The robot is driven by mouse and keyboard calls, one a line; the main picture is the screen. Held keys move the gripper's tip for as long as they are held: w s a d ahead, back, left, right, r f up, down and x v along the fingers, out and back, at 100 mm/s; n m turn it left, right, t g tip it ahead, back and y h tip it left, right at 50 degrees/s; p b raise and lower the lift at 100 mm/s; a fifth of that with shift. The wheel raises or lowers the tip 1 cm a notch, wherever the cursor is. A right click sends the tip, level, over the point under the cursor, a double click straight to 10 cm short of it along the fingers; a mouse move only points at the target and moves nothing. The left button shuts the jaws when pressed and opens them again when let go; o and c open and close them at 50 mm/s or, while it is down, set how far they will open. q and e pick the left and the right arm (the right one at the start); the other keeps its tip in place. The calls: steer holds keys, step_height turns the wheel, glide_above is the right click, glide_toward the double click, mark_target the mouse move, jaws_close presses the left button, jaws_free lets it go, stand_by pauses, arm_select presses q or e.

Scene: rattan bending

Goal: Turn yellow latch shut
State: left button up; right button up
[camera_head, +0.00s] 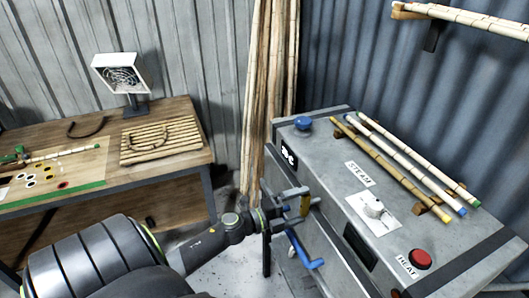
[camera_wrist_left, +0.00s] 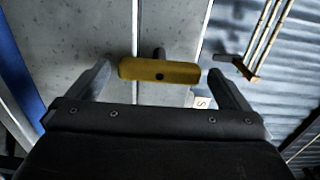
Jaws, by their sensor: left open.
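In the head view the yellow latch (camera_head: 304,205) shows on the front edge of the grey steam box (camera_head: 330,160), partly hidden by my left gripper (camera_head: 298,199). My right gripper is not in view.
A blue lever (camera_head: 305,252) hangs on the box front below the latch. The box top carries a blue knob (camera_head: 303,123), a dial (camera_head: 374,209), a red button (camera_head: 421,259) and several rattan poles (camera_head: 400,165). A wooden workbench (camera_head: 185,115) stands at left.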

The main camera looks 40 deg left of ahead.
arm_select(q)
steer(key=shift+s+a+f, duration=0.15)
steer(key=shift+s+a, duration=0.05)
steer(key=shift+s, duration=0.15)
steer(key=b+v, duration=0.3)
steer(key=v, duration=1.3)
steer(key=shift+s, duration=0.25)
